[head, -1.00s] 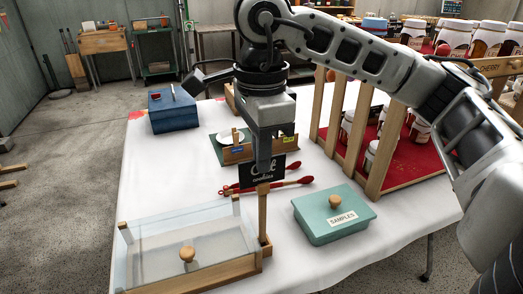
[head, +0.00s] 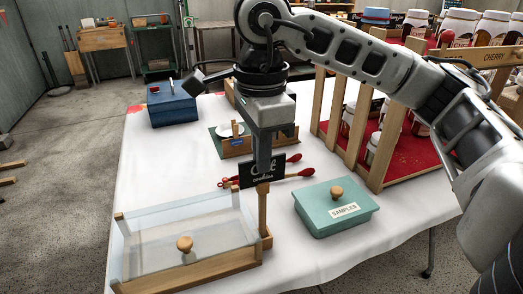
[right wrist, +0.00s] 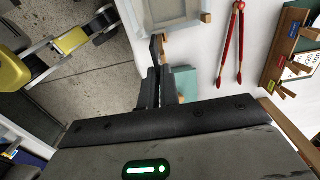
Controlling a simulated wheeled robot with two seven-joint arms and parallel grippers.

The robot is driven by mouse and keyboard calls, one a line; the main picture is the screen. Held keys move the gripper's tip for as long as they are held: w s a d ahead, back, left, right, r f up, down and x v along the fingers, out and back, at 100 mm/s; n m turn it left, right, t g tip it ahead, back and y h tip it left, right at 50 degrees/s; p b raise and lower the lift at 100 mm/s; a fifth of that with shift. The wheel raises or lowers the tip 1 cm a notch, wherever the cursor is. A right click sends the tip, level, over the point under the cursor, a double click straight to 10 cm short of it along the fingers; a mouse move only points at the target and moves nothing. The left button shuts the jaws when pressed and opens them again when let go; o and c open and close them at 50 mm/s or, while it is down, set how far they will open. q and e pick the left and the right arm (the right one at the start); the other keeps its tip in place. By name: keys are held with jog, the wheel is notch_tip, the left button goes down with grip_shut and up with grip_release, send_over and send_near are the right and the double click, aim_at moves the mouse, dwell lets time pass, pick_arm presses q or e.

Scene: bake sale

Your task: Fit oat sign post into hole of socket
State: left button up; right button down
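The oat sign is a small black board (head: 262,170) with pale lettering on a thin wooden post (head: 262,206). My right gripper (head: 263,160) points down and is shut on the board's upper part; its fingers also show in the right wrist view (right wrist: 155,88), close together. The post hangs upright below the board. Its lower end meets, in the picture, a wooden block (head: 267,240) at the right end of the glass-topped case, which looks like the socket. I cannot tell whether the post is in the hole, above it or beside it. My left gripper is not in view.
The glass-topped case (head: 190,273) stands at the front left, the teal samples box (head: 325,222) to the right. Red-ended tongs (head: 290,174) lie behind the sign. A wooden rack of jars (head: 378,165) and a blue box (head: 172,108) stand farther back.

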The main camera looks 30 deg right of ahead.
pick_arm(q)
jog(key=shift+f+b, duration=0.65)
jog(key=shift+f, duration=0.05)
pick_arm(e)
jog(key=shift+f, duration=0.85)
jog(key=c, duration=1.6)
grip_release()
jog(key=shift+r, duration=0.1)
jog(key=shift+o, duration=0.2)
